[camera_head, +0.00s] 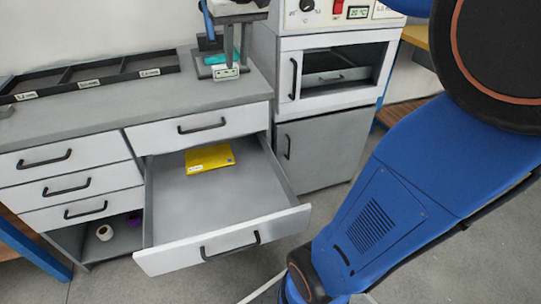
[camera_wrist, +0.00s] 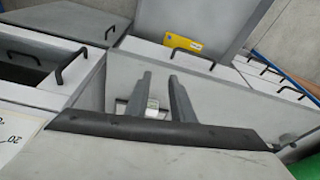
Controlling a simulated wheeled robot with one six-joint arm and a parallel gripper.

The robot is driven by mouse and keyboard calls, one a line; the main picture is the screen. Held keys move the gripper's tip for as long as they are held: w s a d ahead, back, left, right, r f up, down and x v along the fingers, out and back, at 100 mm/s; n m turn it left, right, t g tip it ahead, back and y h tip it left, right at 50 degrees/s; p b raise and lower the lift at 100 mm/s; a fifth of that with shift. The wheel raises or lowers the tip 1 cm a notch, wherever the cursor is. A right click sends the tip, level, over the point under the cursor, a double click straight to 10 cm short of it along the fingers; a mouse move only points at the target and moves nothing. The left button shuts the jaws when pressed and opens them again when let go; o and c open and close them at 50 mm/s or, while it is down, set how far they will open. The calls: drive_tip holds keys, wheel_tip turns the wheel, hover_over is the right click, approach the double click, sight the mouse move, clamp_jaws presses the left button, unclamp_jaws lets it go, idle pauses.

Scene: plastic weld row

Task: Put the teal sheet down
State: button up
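The teal sheet (camera_head: 214,59) shows as a small teal patch low on the grey stand (camera_head: 203,71) at the back of the counter. Part of it is hidden behind my fingers. My gripper (camera_head: 237,64) points down at the stand, its two grey fingers apart beside the sheet, just behind a small white label. In the wrist view the fingers (camera_wrist: 160,78) also stand apart, with a white label (camera_wrist: 152,105) seen between them. No teal shows in that view, and I see nothing held. Whether a fingertip touches the sheet cannot be told.
A black divided tray (camera_head: 87,82) lies on the counter (camera_head: 110,115) at left. A drawer (camera_head: 215,213) stands pulled out with a yellow sheet (camera_head: 209,158) in it. A white oven-like cabinet (camera_head: 288,45) rises close to the right of the stand.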

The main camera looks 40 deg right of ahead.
drive_tip(key=s+a+f+t, duration=0.1)
drive_tip(key=s+a+f, duration=0.1)
drive_tip(key=s+f, duration=0.7)
drive_tip(key=s+a+f+n+t, duration=0.1)
drive_tip(key=s+a+f, duration=0.2)
drive_tip(key=s+f, duration=0.7)
drive_tip(key=s, duration=0.3)
drive_tip(key=shift+f, duration=0.15)
